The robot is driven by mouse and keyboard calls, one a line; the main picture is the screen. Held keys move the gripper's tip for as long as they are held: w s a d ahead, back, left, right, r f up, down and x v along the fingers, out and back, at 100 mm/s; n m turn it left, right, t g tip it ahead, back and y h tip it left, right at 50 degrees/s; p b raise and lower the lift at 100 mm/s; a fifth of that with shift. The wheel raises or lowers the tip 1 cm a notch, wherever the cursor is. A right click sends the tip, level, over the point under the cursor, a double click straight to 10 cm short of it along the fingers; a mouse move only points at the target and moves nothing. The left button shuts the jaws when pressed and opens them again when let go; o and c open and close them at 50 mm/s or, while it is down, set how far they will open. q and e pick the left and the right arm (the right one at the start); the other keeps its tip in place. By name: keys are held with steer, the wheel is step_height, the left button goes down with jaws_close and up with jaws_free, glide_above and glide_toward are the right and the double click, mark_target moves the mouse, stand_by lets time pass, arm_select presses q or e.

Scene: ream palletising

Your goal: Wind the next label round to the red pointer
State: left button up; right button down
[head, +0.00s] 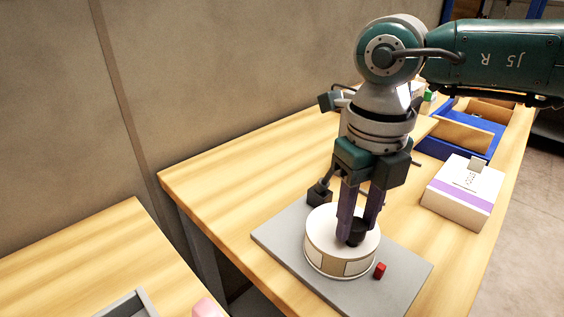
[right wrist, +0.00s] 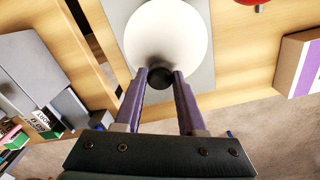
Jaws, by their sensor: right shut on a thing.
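A white round drum (head: 318,252) stands on a grey base plate (head: 404,286). Its side carries pale labels (head: 359,266) with a tan stretch (head: 334,264) between them. The red pointer (head: 380,271) stands on the plate at the drum's front right. My right gripper (head: 356,236) points down over the drum and is shut on the black knob on its top. In the right wrist view the knob (right wrist: 160,77) sits between the fingertips, off the middle of the white top (right wrist: 165,35). The drum's far side is hidden. My left gripper is out of view.
A small dark block (head: 319,194) shows behind the drum. A white box with a purple band (head: 462,197) stands to the right on the wooden table (head: 250,180). A blue tray (head: 436,147) with wooden parts lies farther back. The table left of the plate is clear.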

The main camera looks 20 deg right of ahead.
steer(key=c, duration=0.5)
jaws_free()
step_height(320, 180, up, 10)
stand_by(0.5)
